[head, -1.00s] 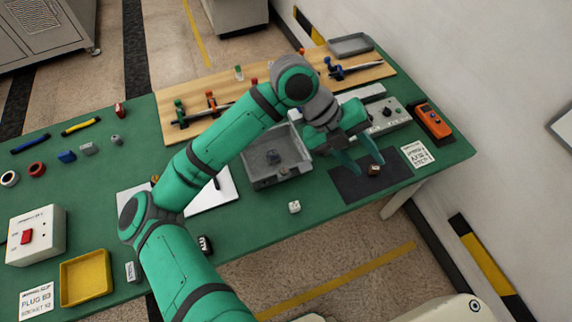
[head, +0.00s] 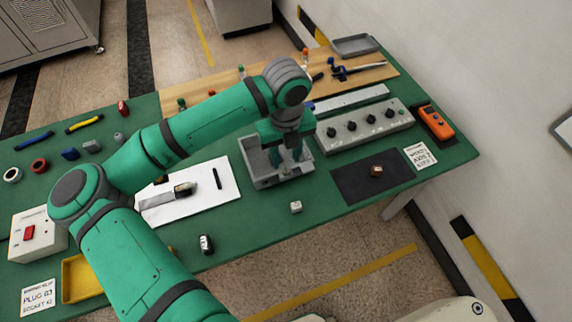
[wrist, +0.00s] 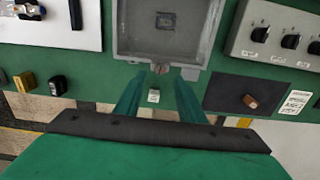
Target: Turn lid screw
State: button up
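A grey open box (head: 262,182) stands at mid-table, with a dark square part on its floor. It also shows in the wrist view (wrist: 125,35). A small brownish round part that looks like a screw (wrist: 160,68) sits at the box's near rim in the wrist view; I cannot tell for sure that it is the lid screw. My gripper (head: 287,158) is over the box, pointing down. In the wrist view the two green fingers of my gripper (wrist: 160,78) are apart with nothing held between them. Contact with the box cannot be told.
A brown block (head: 376,170) lies on a dark mat (head: 350,185) to the right. A knob panel (head: 365,128) stands behind the mat. A small white cube (head: 296,207) lies in front of the box. A white sheet (head: 190,205) with tools lies left.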

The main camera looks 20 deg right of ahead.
aim_at(286, 170)
jog(key=shift+f, duration=2.6)
jog(key=shift+c, duration=0.6)
grip_shut()
